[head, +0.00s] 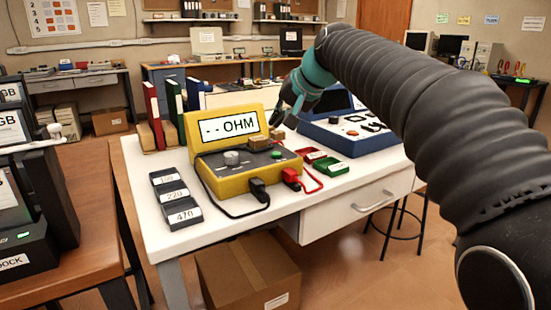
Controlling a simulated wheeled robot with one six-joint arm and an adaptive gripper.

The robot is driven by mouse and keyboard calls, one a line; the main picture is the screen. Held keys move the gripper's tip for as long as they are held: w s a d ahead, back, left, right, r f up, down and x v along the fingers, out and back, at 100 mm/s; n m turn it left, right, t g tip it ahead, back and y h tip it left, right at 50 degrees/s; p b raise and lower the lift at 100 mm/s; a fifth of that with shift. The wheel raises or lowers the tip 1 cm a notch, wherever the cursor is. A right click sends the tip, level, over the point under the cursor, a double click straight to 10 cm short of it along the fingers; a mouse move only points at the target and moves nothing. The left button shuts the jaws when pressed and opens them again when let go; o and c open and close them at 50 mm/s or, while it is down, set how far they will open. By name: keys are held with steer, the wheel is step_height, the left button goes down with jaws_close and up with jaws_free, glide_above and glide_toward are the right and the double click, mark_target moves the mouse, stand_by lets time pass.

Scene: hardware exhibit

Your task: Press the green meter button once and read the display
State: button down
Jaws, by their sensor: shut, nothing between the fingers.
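The yellow ohm meter (240,180) stands on the white table, with its tilted display (230,127) reading "- - OHM". Its small green button (276,154) is on the right of the sloped front panel, and a grey knob (232,158) is to the left. A small tan block (258,141) sits on the panel just above and left of the button. My gripper (278,122) is shut and empty. It appears above and behind the green button, apart from it, pointing down; its exact height is hard to tell.
Labelled dark blocks (177,194) lie left of the meter. Black and red leads plug into its front. Red and green trays (328,166) lie to the right, near a blue device (345,135). Binders (173,103) stand behind. A cardboard box (250,275) is under the table.

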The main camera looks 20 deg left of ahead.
mark_target(278, 154)
steer(key=shift+f+b, duration=1.7)
steer(key=shift+f, duration=0.8)
steer(key=shift+f, duration=0.2)
steer(key=shift+f, duration=0.2)
steer(key=shift+f+b, duration=0.5)
stand_by(0.4)
steer(key=shift+r, duration=0.1)
steer(key=shift+r+p, duration=0.8)
steer(key=shift+p, duration=0.1)
steer(key=shift+r, duration=0.1)
step_height(278, 154, up, 5)
steer(key=p, duration=0.5)
